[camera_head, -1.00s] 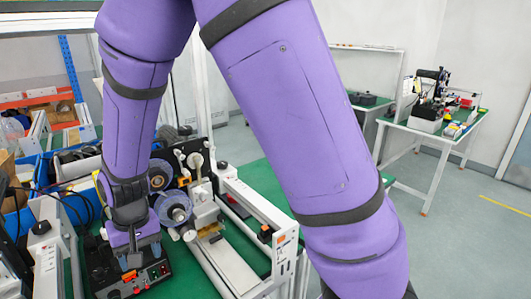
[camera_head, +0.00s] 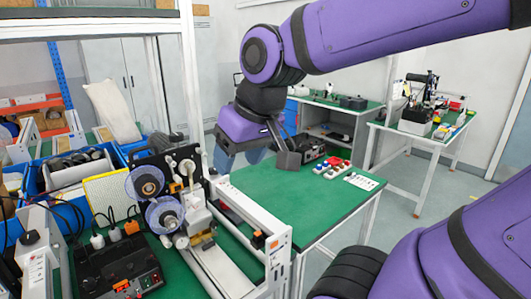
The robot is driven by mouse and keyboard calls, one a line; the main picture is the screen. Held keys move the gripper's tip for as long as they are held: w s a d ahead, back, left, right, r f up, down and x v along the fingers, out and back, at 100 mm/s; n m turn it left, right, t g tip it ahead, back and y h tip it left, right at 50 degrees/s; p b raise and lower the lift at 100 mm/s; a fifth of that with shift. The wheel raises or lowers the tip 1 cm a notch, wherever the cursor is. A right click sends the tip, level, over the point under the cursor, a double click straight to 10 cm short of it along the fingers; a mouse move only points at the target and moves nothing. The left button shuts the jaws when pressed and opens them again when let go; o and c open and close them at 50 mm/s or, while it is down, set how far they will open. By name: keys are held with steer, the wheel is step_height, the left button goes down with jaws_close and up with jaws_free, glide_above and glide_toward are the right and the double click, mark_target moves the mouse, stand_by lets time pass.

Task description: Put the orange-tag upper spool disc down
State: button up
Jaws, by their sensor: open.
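The upper spool disc (camera_head: 147,181), a clear bluish disc with a dark hub, is on the black upright plate of the coder machine at left. A small orange part (camera_head: 174,188) shows just right of it; I cannot tell if that is its tag. A second, lower spool disc (camera_head: 165,214) is just below it. My gripper (camera_head: 256,154) is open, to the right of and apart from the discs, above the far part of the green table. I see no disc between its fingers. Part of the gap is hard to read against the blue background.
A black control box (camera_head: 118,268) with cables stands at front left. A white rail frame (camera_head: 235,265) runs beside the machine. Blue bins (camera_head: 75,170) stand behind at left. The green tabletop (camera_head: 285,198) right of the rail is mostly clear, with red and blue buttons (camera_head: 330,168) at its far side.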

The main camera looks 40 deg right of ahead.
steer(key=shift+t+h, duration=0.4)
steer(key=shift+h, duration=0.2)
steer(key=s, duration=0.1)
steer(key=s+d+r, duration=0.1)
steer(key=s, duration=0.1)
steer(key=s+d, duration=0.1)
steer(key=shift+s+r, duration=0.15)
steer(key=shift+s, duration=0.05)
steer(key=shift+o, duration=0.4)
